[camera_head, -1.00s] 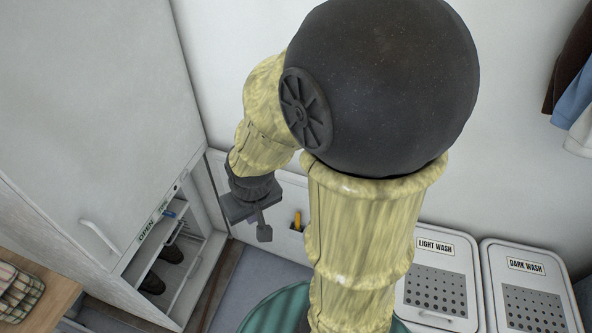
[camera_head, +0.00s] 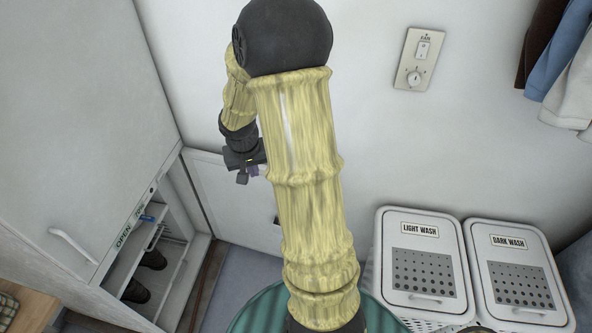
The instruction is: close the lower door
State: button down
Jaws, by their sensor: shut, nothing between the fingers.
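The tall white cabinet (camera_head: 85,110) stands at the left, with its upper door closed. Its lower compartment (camera_head: 158,262) is open and shows shelves with dark shoes. The lower door (camera_head: 208,188) is a white panel swung wide open to the right, near the back wall. My arm covers its right part. My gripper (camera_head: 243,178) is shut and empty, pointing down in front of the door's upper part. I cannot tell whether it touches the door.
Two white hampers, light wash (camera_head: 420,265) and dark wash (camera_head: 513,270), stand at the right. A wall switch panel (camera_head: 415,58) and hanging clothes (camera_head: 568,75) are on the back wall. Bare floor (camera_head: 236,276) lies before the open door.

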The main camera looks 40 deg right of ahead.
jog(key=w+d+f+m+b, duration=0.1)
jog(key=w+d+f+m, duration=0.2)
jog(key=d, duration=0.6)
jog(key=w+d+f+m+h+b, duration=0.1)
jog(key=w+d+f+m, duration=0.2)
jog(key=d+f, duration=0.4)
jog(key=shift+d+f, duration=0.3)
jog(key=shift+d, duration=0.8)
jog(key=shift+f, duration=0.15)
jog(key=p+x, duration=0.1)
jog(key=x, duration=0.8)
jog(key=shift+w+d+f, duration=0.2)
jog(key=shift+f, duration=0.05)
jog(key=shift+a+f, duration=0.1)
jog(key=shift+a, duration=0.05)
